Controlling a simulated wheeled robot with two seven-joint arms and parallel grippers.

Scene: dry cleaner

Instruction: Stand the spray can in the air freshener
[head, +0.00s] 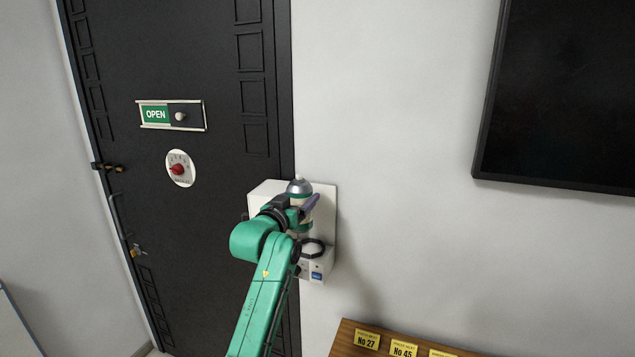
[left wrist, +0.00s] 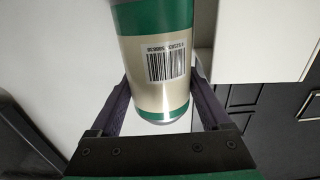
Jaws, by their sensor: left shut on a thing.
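The spray can (head: 299,187) has a grey domed top and a green and cream body. My left gripper (head: 306,208) is shut on it and holds it roughly upright in front of the air freshener. In the left wrist view the can (left wrist: 152,60) sits between the two dark fingers of my left gripper (left wrist: 160,100), its barcode facing the camera. The air freshener (head: 324,205) is a white wall box with a dark ring (head: 313,248) and a small blue label low on its front. The can shows above the ring; whether its base touches anything is hidden. My right gripper is not in view.
A dark door (head: 215,60) with an OPEN slider sign (head: 156,114) and a red-knobbed dial (head: 178,168) stands left of the air freshener. A wooden surface with yellow number tags (head: 367,339) is below right. A black screen (head: 565,95) hangs at upper right.

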